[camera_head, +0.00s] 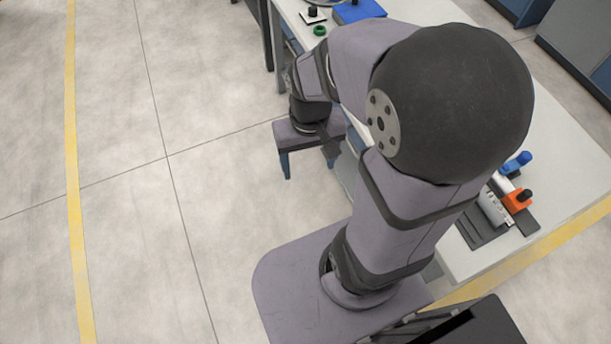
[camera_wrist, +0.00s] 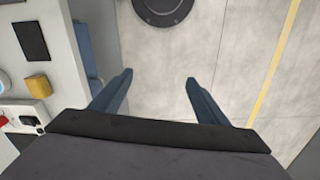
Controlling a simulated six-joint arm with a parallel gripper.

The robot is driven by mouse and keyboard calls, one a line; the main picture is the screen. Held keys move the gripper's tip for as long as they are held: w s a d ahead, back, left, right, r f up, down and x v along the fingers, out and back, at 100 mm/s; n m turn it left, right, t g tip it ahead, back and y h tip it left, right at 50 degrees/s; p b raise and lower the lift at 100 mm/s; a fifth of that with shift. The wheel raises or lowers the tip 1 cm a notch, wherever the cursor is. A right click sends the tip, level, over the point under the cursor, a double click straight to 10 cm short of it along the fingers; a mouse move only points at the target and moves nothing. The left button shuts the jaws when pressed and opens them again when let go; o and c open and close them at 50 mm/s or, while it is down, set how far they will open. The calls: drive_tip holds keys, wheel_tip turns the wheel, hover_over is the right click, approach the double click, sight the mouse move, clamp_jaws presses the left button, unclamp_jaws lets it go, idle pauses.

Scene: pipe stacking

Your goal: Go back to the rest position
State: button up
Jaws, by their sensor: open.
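My gripper (camera_head: 308,168) hangs beside the left edge of the white table in the head view, with its blue fingers pointing down over the floor. In the wrist view my gripper (camera_wrist: 158,82) has its two blue fingers wide apart, with nothing between them but grey floor. It is open and empty. My arm covers much of the table in the head view.
The white table (camera_head: 560,150) carries a green ring (camera_head: 320,30), a blue item (camera_head: 358,11), a blue fitting (camera_head: 516,163) and an orange fitting (camera_head: 517,201). The floor (camera_head: 120,200) on the left is clear. A dark round base (camera_wrist: 163,8) stands on the floor.

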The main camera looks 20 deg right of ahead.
drive_tip(key=shift+s+a+f+n, duration=0.2)
drive_tip(key=shift+s+a+n, duration=0.3)
drive_tip(key=shift+s, duration=0.2)
drive_tip(key=shift+s+a+f+n, duration=0.2)
drive_tip(key=shift+s+a+n, duration=0.2)
drive_tip(key=shift+s+a, duration=0.25)
drive_tip(key=shift+d, duration=0.1)
